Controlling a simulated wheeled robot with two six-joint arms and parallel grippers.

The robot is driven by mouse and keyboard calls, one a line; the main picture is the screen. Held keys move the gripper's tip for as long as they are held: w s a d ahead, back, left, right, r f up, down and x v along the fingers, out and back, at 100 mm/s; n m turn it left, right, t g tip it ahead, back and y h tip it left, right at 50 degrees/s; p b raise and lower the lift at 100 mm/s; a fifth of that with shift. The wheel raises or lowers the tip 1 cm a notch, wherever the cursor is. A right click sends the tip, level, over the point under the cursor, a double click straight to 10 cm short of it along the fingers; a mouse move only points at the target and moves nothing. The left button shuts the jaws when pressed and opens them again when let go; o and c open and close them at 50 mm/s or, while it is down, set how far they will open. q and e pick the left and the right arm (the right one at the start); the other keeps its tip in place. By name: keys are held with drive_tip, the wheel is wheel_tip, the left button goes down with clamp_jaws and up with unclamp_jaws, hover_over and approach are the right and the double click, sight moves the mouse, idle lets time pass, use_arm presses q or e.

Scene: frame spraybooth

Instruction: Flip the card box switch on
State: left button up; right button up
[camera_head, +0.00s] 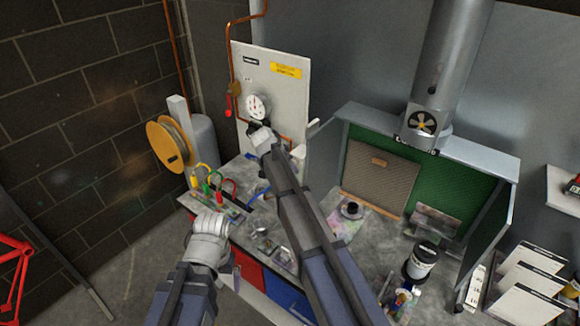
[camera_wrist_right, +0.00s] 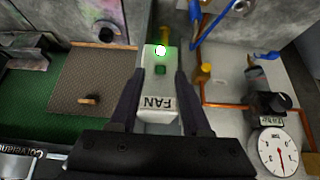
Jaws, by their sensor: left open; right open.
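A white box labelled FAN (camera_wrist_right: 158,105) shows upside down in the right wrist view. It has a glowing green-white light (camera_wrist_right: 160,50) and a small green square part (camera_wrist_right: 160,70). My right gripper (camera_wrist_right: 158,76) is open, with its dark fingers on either side of the box; I cannot tell whether they touch it. In the head view my right arm reaches toward the gauge panel and hides most of its gripper's surroundings. My left gripper (camera_head: 209,224) is open and empty near the bench's front left edge. No card box label is readable.
A white panel (camera_head: 288,98) with a gauge (camera_head: 258,106) and copper pipes stands behind the bench.

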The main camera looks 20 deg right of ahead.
drive_tip(key=p+v, duration=0.4)
drive_tip(key=v, duration=0.2)
drive_tip(key=shift+r, duration=0.15)
drive_tip(key=s+a+f+n+g+y+b, duration=0.1)
drive_tip(key=s+a+f+n+b, duration=0.3)
drive_tip(key=s+f+b, duration=0.3)
drive_tip(key=s+a+f+n+g+y+b, duration=0.1)
drive_tip(key=s+a+f+n+b, duration=0.4)
drive_tip(key=s, duration=1)
drive_tip(key=s+a+f+n+g+y+b, duration=0.2)
drive_tip(key=s+a+f+n+b, duration=0.2)
drive_tip(key=s+f+b, duration=0.5)
drive_tip(key=s+f+n, duration=0.1)
drive_tip(key=s+f, duration=0.2)
drive_tip(key=f, duration=0.1)
drive_tip(key=shift+a, duration=0.25)
